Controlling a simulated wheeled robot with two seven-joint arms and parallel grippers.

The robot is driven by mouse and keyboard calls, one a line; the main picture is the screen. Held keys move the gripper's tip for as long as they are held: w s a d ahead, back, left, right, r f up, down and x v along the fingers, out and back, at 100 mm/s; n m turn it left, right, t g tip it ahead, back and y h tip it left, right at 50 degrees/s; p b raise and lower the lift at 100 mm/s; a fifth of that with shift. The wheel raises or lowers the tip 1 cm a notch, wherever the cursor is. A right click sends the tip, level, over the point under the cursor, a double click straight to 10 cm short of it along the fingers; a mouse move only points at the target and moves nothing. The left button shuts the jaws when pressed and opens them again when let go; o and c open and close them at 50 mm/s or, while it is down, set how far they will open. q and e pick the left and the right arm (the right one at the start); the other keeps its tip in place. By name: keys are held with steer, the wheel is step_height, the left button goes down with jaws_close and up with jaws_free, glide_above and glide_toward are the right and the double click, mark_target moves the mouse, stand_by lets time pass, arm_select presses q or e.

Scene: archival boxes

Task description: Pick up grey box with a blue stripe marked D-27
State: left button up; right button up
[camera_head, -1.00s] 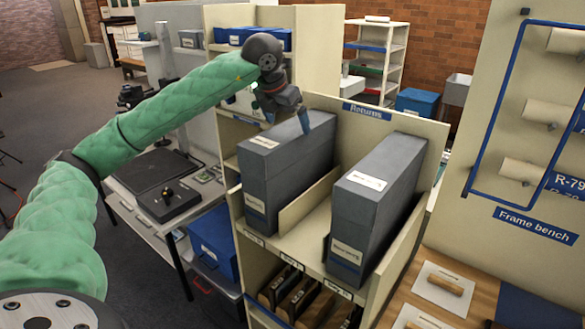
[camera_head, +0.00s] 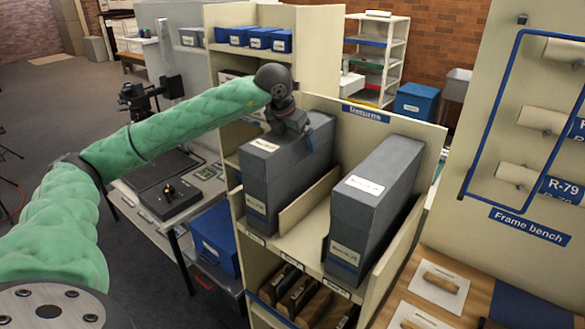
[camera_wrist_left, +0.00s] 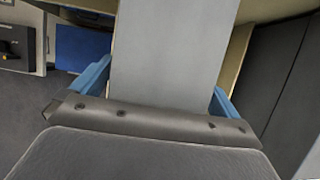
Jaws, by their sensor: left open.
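Two grey boxes stand upright side by side in the Returns shelf, a left one (camera_head: 268,180) and a right one (camera_head: 372,205). Each has white labels on its top and front end; the writing is too small to read, so I cannot tell which is D-27. My left gripper (camera_head: 303,140) is low over the far part of the left box's top. In the left wrist view, its open blue fingers (camera_wrist_left: 155,92) lie on either side of the grey box (camera_wrist_left: 170,50), not closed on it. My right gripper is not in view.
The cream Returns shelf (camera_head: 430,150) has low dividers beside the boxes and a back panel close behind my gripper. The Frame bench panel (camera_head: 515,130) stands at the right. A dark flat device (camera_head: 165,185) lies on the table at the left.

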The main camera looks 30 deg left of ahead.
arm_select(q)
steer(key=c, duration=1.9)
steer(key=shift+r, duration=0.1)
